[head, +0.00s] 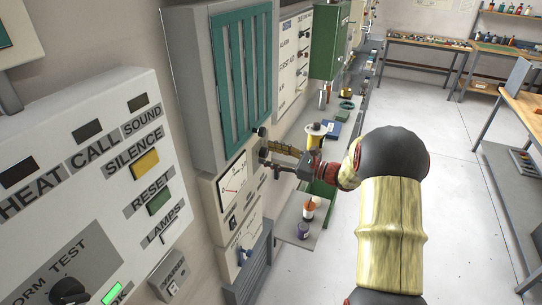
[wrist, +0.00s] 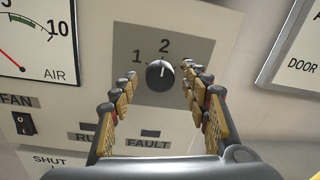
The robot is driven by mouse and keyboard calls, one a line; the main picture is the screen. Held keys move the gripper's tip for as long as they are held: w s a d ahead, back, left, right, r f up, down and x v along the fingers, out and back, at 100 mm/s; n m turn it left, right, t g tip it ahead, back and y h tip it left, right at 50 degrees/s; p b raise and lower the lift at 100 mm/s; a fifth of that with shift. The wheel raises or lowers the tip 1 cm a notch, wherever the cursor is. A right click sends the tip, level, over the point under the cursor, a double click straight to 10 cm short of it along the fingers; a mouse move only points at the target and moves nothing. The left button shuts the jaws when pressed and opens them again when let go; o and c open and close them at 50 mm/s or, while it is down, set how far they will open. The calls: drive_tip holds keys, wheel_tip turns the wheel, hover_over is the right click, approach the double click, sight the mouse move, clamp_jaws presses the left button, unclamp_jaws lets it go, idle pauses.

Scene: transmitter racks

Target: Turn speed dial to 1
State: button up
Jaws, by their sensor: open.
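The speed dial (wrist: 160,74) is a dark round knob with a light pointer line on a grey plate (wrist: 196,42) in the wrist view. The plate shows the numbers 1 and 2; the pointer stands nearly upright, toward 2. My gripper (wrist: 158,85) is open, with one finger on each side of the dial and gaps to it. The fingers hide the right part of the plate, where any further number cannot be seen. In the head view my gripper (head: 266,158) is at the wall panel below the teal louvred cabinet, and the dial is hard to make out there.
An AIR gauge (wrist: 35,40) is left of the dial, with a FAN switch (wrist: 24,123) below it. RUN and FAULT lamps sit under the plate. A DOOR panel (wrist: 300,55) is at right.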

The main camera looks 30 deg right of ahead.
drive_tip(key=shift+c, duration=0.8)
drive_tip(key=c, duration=1)
drive_tip(key=shift+f+n+b, duration=0.1)
drive_tip(key=shift+n+b, duration=0.2)
drive_tip(key=shift+b, duration=0.15)
drive_tip(key=n+b, duration=0.1)
drive_tip(key=b, duration=0.1)
drive_tip(key=n+b, duration=0.3)
drive_tip(key=b, duration=0.1)
drive_tip(key=shift+f+n+y, duration=0.25)
drive_tip(key=shift+n+y, duration=0.05)
drive_tip(key=n+b, duration=0.5)
drive_tip(key=b, duration=0.1)
drive_tip(key=n+b, duration=0.2)
drive_tip(key=shift+r+b, duration=0.1)
drive_tip(key=shift+b, duration=0.2)
